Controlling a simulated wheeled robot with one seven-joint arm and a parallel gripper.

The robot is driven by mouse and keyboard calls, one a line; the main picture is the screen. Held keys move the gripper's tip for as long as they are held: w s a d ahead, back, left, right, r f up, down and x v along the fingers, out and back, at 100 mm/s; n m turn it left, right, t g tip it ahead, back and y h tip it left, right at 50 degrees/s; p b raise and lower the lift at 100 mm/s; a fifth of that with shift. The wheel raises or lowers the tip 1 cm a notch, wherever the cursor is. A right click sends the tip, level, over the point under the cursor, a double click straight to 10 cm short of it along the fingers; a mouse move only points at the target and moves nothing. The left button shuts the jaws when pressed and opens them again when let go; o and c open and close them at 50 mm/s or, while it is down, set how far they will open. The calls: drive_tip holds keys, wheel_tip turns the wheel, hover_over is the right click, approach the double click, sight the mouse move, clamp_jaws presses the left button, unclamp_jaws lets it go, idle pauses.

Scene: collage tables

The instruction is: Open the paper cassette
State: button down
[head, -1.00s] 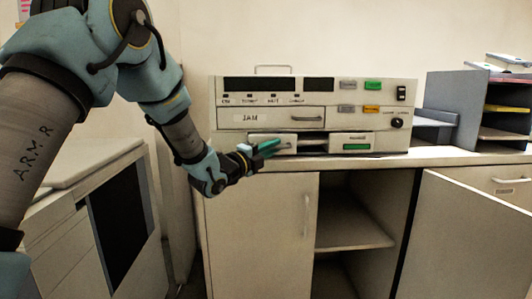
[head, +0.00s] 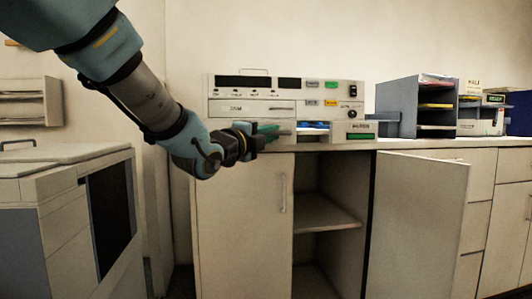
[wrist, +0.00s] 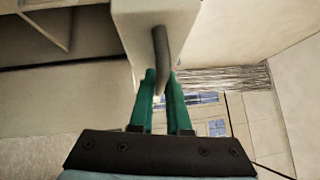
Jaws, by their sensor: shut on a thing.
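The paper cassette (head: 312,134) is the low left drawer of a cream office machine (head: 235,107) on the counter. It stands pulled out, and something blue shows inside it. In the wrist view its pale front (wrist: 135,30) carries a dark bar handle (wrist: 160,48). My gripper (head: 276,130) is in front of the cassette at its left part, with green fingers. In the wrist view my gripper (wrist: 161,78) is shut on the handle. My gripper hides part of the cassette front in the head view.
A grey paper sorter (head: 397,100) stands right of the machine. A large copier (head: 60,210) is at left.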

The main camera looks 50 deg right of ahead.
drive_tip(key=s+a+b, duration=0.5)
drive_tip(key=s, duration=0.1)
drive_tip(key=shift+s+a, duration=0.35)
drive_tip(key=shift+s, duration=0.05)
drive_tip(key=c, duration=0.9)
unclamp_jaws()
drive_tip(key=a, duration=0.3)
drive_tip(key=a+f, duration=0.1)
drive_tip(key=a, duration=0.3)
drive_tip(key=s+a, duration=0.1)
drive_tip(key=a, duration=0.2)
drive_tip(key=shift+a+f, duration=0.2)
drive_tip(key=shift+a, duration=0.1)
